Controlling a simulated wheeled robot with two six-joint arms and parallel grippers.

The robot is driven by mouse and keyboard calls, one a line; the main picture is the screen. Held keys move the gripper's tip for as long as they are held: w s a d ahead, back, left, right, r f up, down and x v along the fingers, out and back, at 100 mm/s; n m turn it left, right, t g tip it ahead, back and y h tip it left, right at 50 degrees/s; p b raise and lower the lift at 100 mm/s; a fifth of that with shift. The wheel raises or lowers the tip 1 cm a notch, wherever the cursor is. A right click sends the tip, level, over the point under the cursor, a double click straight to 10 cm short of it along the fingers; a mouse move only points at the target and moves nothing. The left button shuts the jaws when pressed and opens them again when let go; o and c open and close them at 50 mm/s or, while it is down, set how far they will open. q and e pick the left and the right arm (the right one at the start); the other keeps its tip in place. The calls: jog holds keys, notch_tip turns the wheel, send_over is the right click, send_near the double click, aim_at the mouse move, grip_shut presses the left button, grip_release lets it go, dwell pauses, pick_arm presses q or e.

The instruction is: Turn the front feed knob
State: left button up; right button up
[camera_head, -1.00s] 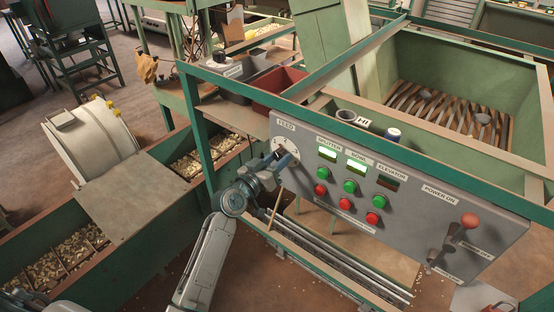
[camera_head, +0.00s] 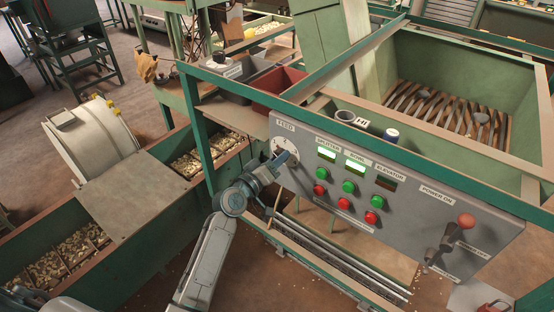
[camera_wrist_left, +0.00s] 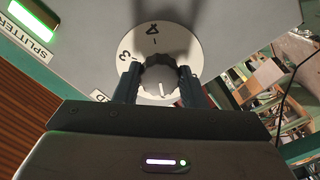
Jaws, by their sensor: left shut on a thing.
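The front feed knob (camera_wrist_left: 158,76) is a dark, ridged knob on a round white dial (camera_wrist_left: 181,40) in the left wrist view. The dial bears numerals, with a 3 at its left. My left gripper (camera_wrist_left: 159,84) has one finger on each side of the knob and is shut on it. In the head view my left gripper (camera_head: 277,160) meets the grey control panel (camera_head: 400,208) just below the FEED label (camera_head: 285,126), over part of the white dial. The knob itself is hidden there by the gripper. My right gripper is not in view.
Right of the dial, the panel carries lit green displays (camera_head: 327,154), green buttons (camera_head: 348,187), red buttons (camera_head: 345,203) and a red-topped power control (camera_head: 466,221). A green frame rail (camera_head: 340,132) runs above the panel. A red bin (camera_head: 279,86) stands behind it.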

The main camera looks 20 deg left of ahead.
pick_arm(q)
jog(key=o, duration=1)
jog(key=b+v, duration=0.2)
jog(key=v, duration=0.8)
jog(key=shift+s, duration=0.4)
jog(key=shift+a, duration=0.15)
